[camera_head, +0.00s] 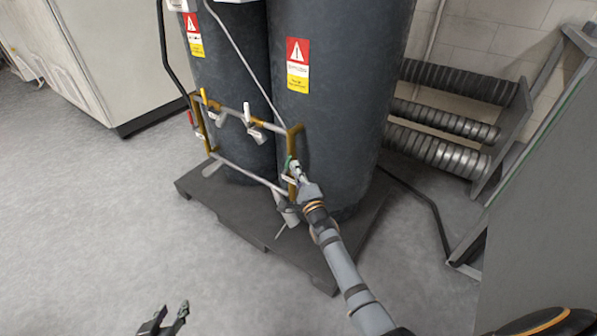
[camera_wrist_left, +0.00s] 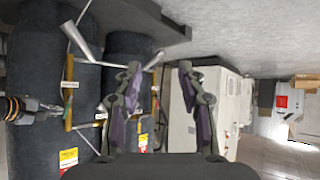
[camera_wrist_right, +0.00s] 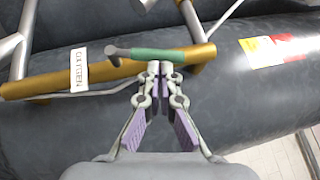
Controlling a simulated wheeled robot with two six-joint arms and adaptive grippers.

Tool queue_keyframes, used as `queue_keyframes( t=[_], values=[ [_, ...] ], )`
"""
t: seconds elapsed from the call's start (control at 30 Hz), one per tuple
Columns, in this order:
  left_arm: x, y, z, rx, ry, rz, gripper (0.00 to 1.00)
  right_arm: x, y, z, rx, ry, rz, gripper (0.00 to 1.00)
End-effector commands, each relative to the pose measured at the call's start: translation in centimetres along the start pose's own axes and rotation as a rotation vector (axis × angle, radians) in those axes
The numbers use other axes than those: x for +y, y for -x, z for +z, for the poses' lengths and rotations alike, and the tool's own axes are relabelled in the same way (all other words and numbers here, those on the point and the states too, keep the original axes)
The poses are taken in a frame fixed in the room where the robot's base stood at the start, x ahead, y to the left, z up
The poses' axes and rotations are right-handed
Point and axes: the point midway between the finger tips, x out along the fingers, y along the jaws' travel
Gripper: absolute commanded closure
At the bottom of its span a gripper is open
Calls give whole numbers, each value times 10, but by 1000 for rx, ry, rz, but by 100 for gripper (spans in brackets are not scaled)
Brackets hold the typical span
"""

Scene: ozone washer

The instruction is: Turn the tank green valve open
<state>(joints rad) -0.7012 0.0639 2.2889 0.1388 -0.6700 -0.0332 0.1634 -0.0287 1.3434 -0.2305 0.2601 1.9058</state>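The green valve handle (camera_wrist_right: 160,54) lies roughly along a brass-coloured pipe (camera_wrist_right: 110,75) on a dark tank, with a "Gut/Open"-like label (camera_wrist_right: 79,69) that I cannot read surely. In the head view the green handle (camera_head: 288,163) is small and partly covered by my right gripper (camera_head: 295,170). In the right wrist view the right gripper (camera_wrist_right: 160,66) has its fingertips together at the handle's lower edge. They look close to or touching it, with nothing visible between them. My left gripper (camera_head: 172,318) is open and empty, low and away from the tanks; its fingers (camera_wrist_left: 160,75) stand wide apart.
Two dark tanks (camera_head: 340,90) with warning labels stand on a dark pallet (camera_head: 330,272). Other valve handles (camera_head: 249,113) sit on the pipe frame. Ribbed cylinders (camera_head: 455,80) and a grey panel (camera_head: 545,210) are at the right. Floor at the left is clear.

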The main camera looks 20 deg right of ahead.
Motion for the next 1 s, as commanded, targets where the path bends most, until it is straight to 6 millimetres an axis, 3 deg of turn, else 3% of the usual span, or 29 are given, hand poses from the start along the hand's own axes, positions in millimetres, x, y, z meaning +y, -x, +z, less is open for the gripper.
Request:
queue_keyframes(
  t=[0.3, 0.4, 0.5, 0.8, 1.0],
  values=[
    [5, 32, 84, -415, 17, 17, 60, -7, -3, 2, 0, 24, 38, 100],
    [4, 55, 93, -569, 11, 11, 60, -13, -6, 4, 0, 43, 66, 100],
    [-5, 71, 84, -690, -4, -23, 60, -19, -10, 7, 0, 73, 113, 100],
    [-33, 40, 136, -786, -11, -92, 60, -13, -13, 9, -1, 134, 201, 100],
    [-39, 33, 150, -792, -14, -103, 60, -10, -13, 10, -2, 145, 217, 100]
  ],
)
